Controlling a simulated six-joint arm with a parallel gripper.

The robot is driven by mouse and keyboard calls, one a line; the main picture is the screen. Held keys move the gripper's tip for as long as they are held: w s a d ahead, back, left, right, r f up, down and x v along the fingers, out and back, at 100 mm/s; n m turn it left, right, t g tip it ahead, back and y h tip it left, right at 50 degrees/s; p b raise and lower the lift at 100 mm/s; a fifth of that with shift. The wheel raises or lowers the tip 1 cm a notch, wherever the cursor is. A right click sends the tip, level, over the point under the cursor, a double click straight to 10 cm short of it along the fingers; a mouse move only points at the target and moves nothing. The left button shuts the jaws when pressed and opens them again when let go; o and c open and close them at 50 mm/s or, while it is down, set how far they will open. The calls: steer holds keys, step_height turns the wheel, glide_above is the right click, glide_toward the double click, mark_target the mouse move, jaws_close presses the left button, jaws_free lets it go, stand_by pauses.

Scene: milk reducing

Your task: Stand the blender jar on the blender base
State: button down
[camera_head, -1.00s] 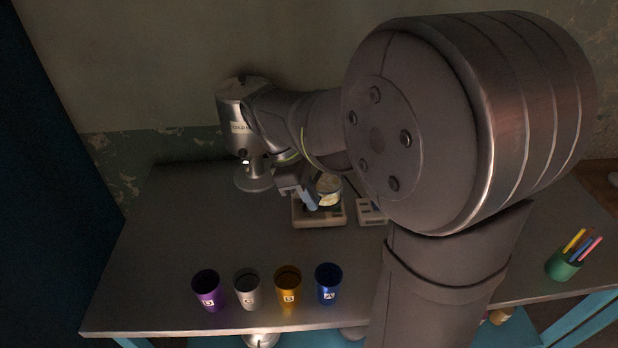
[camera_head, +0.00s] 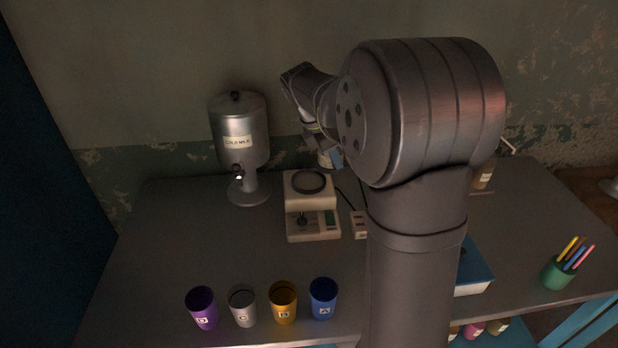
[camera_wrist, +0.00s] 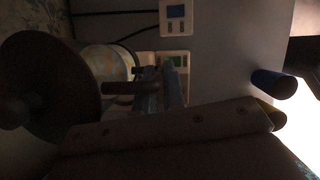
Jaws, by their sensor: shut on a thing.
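The blender jar (camera_head: 325,159) is a pale jar, mostly hidden behind my arm in the head view. In the wrist view the jar (camera_wrist: 107,64) lies sideways in the picture, with a dark handle and a large dark round end at left. My gripper (camera_wrist: 163,86) is shut on the handle. In the head view my gripper (camera_head: 336,158) is behind and right of the blender base (camera_head: 312,226), and the jar appears apart from it. The base is a beige unit with a dark round top and a front panel with a knob. Its top is bare.
A metal cold milk dispenser (camera_head: 238,135) stands left of the base. Purple (camera_head: 203,310), grey (camera_head: 243,308), orange (camera_head: 284,304) and blue (camera_head: 323,301) cups line the front. A white socket block (camera_head: 358,222) is right of the base. A green pen cup (camera_head: 558,273) stands far right.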

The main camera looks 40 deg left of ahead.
steer(key=s+a+f, duration=0.2)
steer(key=a+f, duration=0.4)
steer(key=f, duration=0.1)
steer(key=shift+f, duration=0.4)
steer(key=shift+f, duration=0.1)
steer(key=c, duration=1.5)
jaws_free()
steer(key=shift+f, duration=0.1)
steer(key=v, duration=1.2)
steer(key=shift+s, duration=0.1)
